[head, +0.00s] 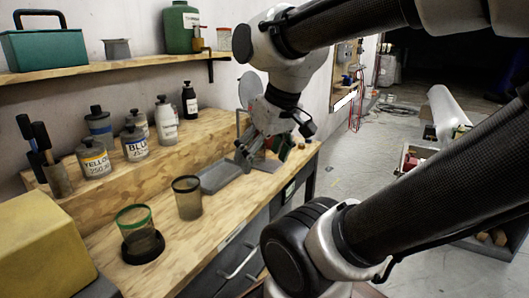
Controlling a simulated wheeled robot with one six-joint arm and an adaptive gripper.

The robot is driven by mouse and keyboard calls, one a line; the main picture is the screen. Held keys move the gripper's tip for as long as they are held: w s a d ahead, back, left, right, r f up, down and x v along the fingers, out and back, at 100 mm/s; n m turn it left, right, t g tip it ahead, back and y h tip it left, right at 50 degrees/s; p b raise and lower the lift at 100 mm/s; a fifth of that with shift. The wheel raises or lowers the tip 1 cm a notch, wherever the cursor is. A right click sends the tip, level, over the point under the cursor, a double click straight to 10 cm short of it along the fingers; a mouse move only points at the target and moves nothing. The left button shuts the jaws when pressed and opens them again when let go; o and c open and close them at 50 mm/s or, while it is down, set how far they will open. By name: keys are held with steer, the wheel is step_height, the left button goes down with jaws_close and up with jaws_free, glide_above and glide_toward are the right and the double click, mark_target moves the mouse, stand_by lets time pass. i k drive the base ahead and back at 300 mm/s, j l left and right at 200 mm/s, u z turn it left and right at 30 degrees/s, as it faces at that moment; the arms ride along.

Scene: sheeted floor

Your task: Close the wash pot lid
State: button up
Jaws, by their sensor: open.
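A round grey disc (249,87), which looks like the raised wash pot lid, stands tilted up at the far end of the workbench, partly behind my arm. The pot body below it is hidden behind my wrist and gripper, so I cannot make out its rim. My gripper (254,154) is open, pointing down over the bench just right of the shallow grey tray (215,179). It is lower than the disc. I see nothing held in it, and I cannot tell whether its fingers touch anything.
Mesh cups, one dark-rimmed (187,199) and one green-rimmed (137,232), stand on the bench (178,250). Several bottles (137,143) line the raised ledge at left. A yellow box (45,250) fills the near left. Open floor (370,165) lies right.

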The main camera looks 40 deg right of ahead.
mark_target(250, 84)
steer(key=z, duration=1.05)
steer(key=i+l+u, duration=0.1)
steer(key=l+u, duration=0.15)
steer(key=l, duration=0.6)
steer(key=l+u, duration=0.25)
steer(key=l, duration=0.55)
